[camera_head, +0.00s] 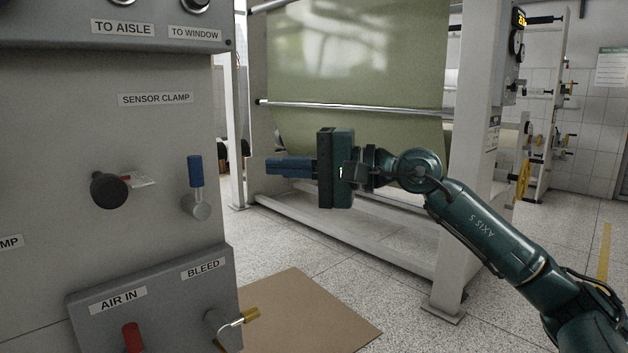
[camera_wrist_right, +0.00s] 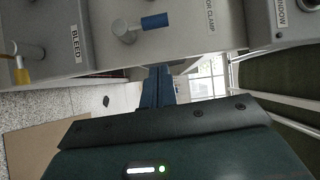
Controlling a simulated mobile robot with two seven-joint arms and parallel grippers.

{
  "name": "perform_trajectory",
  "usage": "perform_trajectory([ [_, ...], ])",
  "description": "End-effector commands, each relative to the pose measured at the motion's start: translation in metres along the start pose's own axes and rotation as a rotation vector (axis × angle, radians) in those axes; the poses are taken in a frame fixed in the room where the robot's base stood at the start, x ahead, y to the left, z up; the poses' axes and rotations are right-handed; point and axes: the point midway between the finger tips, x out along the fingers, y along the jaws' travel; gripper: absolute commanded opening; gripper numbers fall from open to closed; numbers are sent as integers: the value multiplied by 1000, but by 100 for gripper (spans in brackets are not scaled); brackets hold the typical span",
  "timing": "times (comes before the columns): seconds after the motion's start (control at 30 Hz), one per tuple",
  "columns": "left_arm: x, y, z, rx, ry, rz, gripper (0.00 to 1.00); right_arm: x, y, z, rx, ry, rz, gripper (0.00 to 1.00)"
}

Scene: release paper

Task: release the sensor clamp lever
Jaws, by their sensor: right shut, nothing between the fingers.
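The SENSOR CLAMP label (camera_head: 155,99) is on a grey panel at the left of the head view. Below it, a lever with a blue handle (camera_head: 195,171) stands upright on a round metal pivot (camera_head: 196,206). A black round knob (camera_head: 109,190) with a small tag sits to its left. My right gripper (camera_head: 268,167) is shut and empty, its blue fingers pointing left, to the right of the lever and apart from it. In the right wrist view, the blue handle (camera_wrist_right: 154,21) shows above the shut fingers (camera_wrist_right: 158,72). My left gripper is out of view.
A lower box holds a red AIR IN handle (camera_head: 132,337) and a yellow-tipped BLEED lever (camera_head: 237,320) that juts out. Behind the gripper stands a white frame (camera_head: 475,190) with a green paper web (camera_head: 360,60). A brown mat (camera_head: 300,320) lies on the floor.

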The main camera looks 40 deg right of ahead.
Motion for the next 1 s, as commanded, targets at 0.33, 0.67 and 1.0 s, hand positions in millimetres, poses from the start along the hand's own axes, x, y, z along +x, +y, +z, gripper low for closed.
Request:
perform_trajectory([
  [0.33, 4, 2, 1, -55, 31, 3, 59, -35, 3, 0, 2, -2, -2, 0],
  [0.67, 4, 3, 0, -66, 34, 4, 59, -43, 1, 0, 0, -1, -1, 0],
  [1.0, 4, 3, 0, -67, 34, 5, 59, -43, 1, 0, 0, -1, -1, 0],
])
